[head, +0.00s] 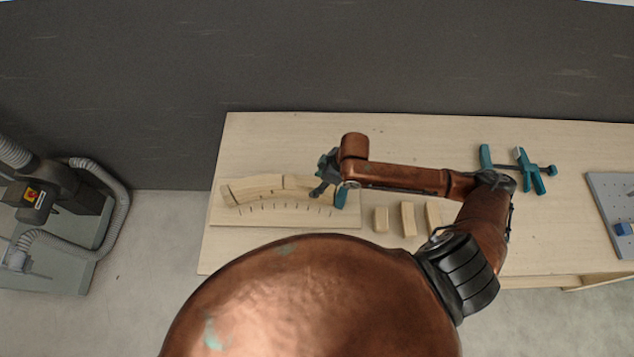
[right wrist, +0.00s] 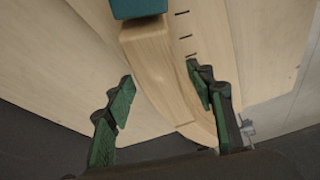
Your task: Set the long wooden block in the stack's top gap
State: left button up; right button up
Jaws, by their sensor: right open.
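The stack of pale curved wooden blocks (head: 262,190) lies in an arc on a flat board at the left of the table. My right gripper (head: 329,186) is at the stack's right end, and my arm partly hides that end. In the right wrist view the gripper (right wrist: 160,76) is open, with a pale wooden block (right wrist: 152,55) between its green-padded fingers. I cannot tell whether this is the long block, or whether it is seated in the top gap. My left gripper is not in view.
Several loose blocks (head: 408,219) lie right of the board, partly behind my arm. Teal clamps (head: 527,170) lie farther right, and a grey perforated panel (head: 612,195) is at the right edge. A teal piece (right wrist: 138,8) sits above the block in the wrist view. The table's back is clear.

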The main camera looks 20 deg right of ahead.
jog(key=v, duration=1.2)
jog(key=shift+w+a, duration=0.1)
